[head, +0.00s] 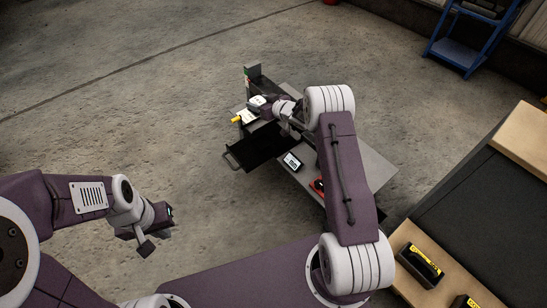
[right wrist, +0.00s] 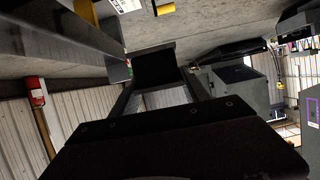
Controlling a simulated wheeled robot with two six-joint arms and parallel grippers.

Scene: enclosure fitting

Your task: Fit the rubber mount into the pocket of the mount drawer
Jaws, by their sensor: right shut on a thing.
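The rubber mount appears to be the dark block (right wrist: 154,66) at the far end of my right gripper (right wrist: 158,82) in the right wrist view. That gripper is shut on it, and the block seems held clear of any surface. In the head view my right arm reaches over the grey cart, and its hand (head: 262,104) is at the cart's far left end; the mount is too small to tell there. An open black drawer (head: 257,146) juts left from the cart, nearer than the hand. Its pocket cannot be made out. My left gripper (head: 153,232) is empty and open over bare floor.
The grey cart top (head: 357,170) carries a small device with a screen (head: 292,161) and a red item (head: 318,185). A yellow piece (head: 237,120) lies near the hand. A workbench (head: 470,210) stands at right. The floor left of the cart is clear.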

